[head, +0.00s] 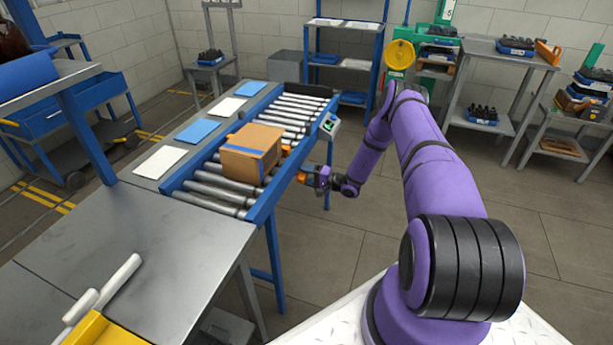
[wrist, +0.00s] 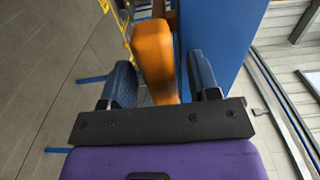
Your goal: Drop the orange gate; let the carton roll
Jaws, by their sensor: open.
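The carton (head: 250,152), brown with a blue stripe, sits on the roller conveyor (head: 212,192). Orange parts of the gate (head: 287,150) show just right of the carton, at the conveyor's near side rail; the carton hides the rest. My gripper (head: 320,179) is beside that rail, low and to the right of the carton. In the wrist view an orange handle (wrist: 153,45) reaches between the two dark fingers of my gripper (wrist: 160,62). The fingers stand apart, one on each side of it, with a visible gap at the left finger. Contact on the right side is unclear.
The blue conveyor rail (wrist: 222,40) runs close to the right finger in the wrist view. A small control box (head: 329,124) is mounted on the rail beyond my gripper. White and blue sheets (head: 160,162) lie along the far side. Rollers are bare on both sides of the carton.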

